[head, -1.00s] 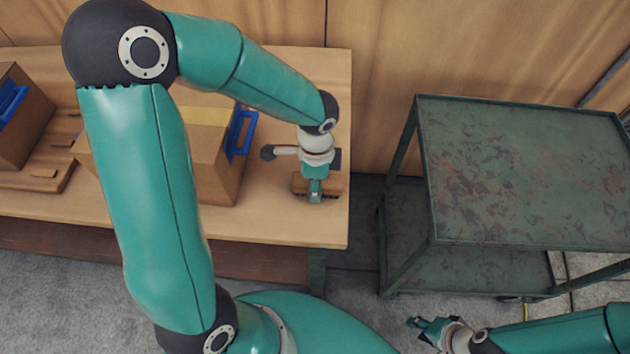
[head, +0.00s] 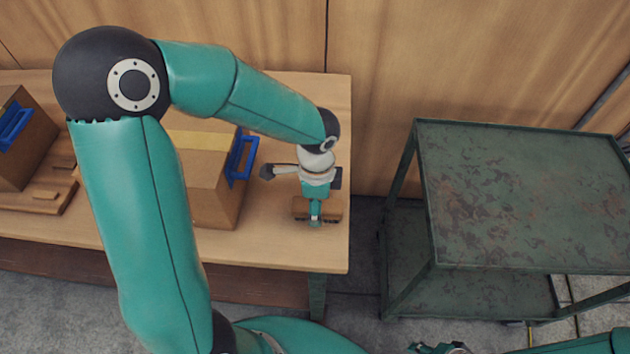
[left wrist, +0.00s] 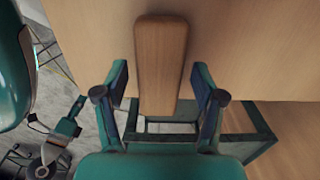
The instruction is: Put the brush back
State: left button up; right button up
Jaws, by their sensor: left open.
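The brush (head: 331,208) lies on the wooden table (head: 275,251) near its front right corner, partly hidden by my left gripper in the head view. In the left wrist view it shows as a long wooden block (left wrist: 161,60). My left gripper (head: 315,221) is over the brush. In the left wrist view its open fingers (left wrist: 161,95) stand on either side of the block's near end, with a gap on each side. Whether the fingers are level with the block is unclear. My right gripper (head: 437,348) is at the bottom edge of the head view, largely cut off.
A cardboard box (head: 219,190) with a blue handle (head: 241,158) stands left of the brush. Another box (head: 22,140) stands at far left by wooden boards (head: 40,199). A green metal cart (head: 520,195) stands right of the table, its top empty.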

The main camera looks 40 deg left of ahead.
pick_arm(q)
notch_tip(320, 180, up, 10)
jog(key=shift+r+p, duration=0.15)
jog(key=shift+p, duration=0.25)
dwell(0.3)
